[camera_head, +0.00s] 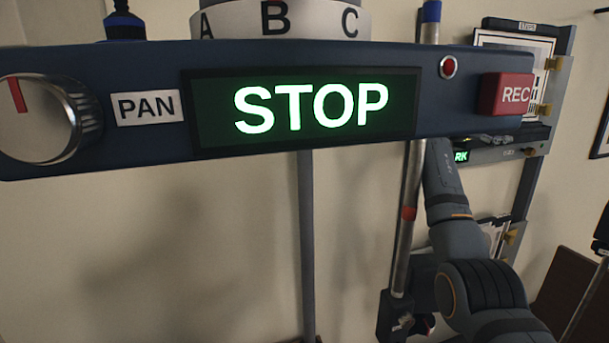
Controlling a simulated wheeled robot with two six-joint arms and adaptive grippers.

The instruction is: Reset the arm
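My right arm (462,240) comes in from the bottom right and rises beside a grey metal pole. Its upper end passes behind a dark blue control bar (440,110), which hides what lies beyond, so I cannot see my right gripper. My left arm and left gripper do not show in the head view.
The bar spans the near view, with a PAN knob (42,118), green STOP display (305,108), red light (449,67) and red REC button (505,94). Above is a white A-B-C ring (325,18). The blue-topped pole (406,215) stands beside my arm; a rack (550,85) stands right.

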